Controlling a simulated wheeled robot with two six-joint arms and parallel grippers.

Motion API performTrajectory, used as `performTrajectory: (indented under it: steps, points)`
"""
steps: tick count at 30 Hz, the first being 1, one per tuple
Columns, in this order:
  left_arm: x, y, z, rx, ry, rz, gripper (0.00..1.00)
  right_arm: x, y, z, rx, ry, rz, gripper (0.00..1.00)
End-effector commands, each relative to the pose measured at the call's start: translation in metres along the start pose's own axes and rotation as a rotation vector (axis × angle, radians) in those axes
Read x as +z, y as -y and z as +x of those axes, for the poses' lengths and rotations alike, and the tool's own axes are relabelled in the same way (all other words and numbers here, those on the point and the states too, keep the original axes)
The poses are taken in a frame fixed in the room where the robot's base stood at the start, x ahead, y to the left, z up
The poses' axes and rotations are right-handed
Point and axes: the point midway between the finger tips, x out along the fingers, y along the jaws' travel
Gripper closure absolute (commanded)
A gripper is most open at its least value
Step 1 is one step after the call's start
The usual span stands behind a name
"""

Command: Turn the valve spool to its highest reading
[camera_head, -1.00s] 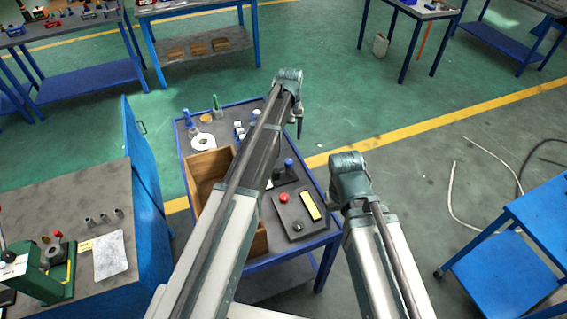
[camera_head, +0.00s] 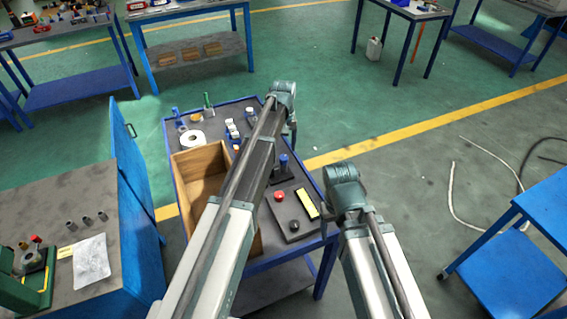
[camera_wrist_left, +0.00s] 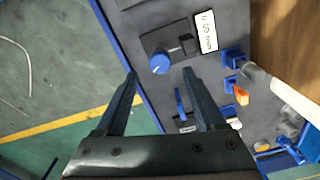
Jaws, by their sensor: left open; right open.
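The knob unit on the cart shows in the left wrist view as a dark block with a blue round knob (camera_wrist_left: 160,64) bearing a white mark. A white readout plate (camera_wrist_left: 206,32) beside it shows a small value in mm, its digits hard to read. In the head view the blue knob (camera_head: 283,160) is partly beside my left arm. My left gripper (camera_wrist_left: 160,72) is open and empty, with the knob appearing between and just beyond its fingertips. In the head view it hangs beyond the arm (camera_head: 292,134). My right gripper (camera_head: 325,224) hangs near the cart's right edge, its fingers mostly hidden.
An open wooden box (camera_head: 203,172) stands on the cart left of my left arm. A dark control box (camera_head: 290,216) with a red button is near the right edge. Tape, clamps and bottles stand at the back. A blue cabinet (camera_head: 138,190) borders the cart's left.

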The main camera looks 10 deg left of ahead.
Motion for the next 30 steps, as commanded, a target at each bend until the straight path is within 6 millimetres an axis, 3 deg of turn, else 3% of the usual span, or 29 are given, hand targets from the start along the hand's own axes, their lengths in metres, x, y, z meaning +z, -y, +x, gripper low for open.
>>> performTrajectory:
  steps: [1, 9, 22, 30]
  points:
    - [0.0, 0.0, 0.015, 0.0, 0.0, 0.0, 0.28, -0.001, 0.001, 0.015, 0.0, 0.0, 0.0, 0.28]
    - [0.0, 0.0, 0.047, 0.0, 0.0, 0.0, 0.28, -0.003, 0.004, 0.047, 0.0, 0.0, 0.0, 0.28]
    - [0.0, 0.0, 0.053, 0.0, 0.0, 0.0, 0.28, -0.003, 0.005, 0.052, 0.0, 0.0, 0.0, 0.28]
    - [0.0, 0.0, 0.053, 0.0, 0.0, 0.0, 0.77, -0.003, 0.005, 0.052, 0.0, 0.0, 0.0, 0.28]
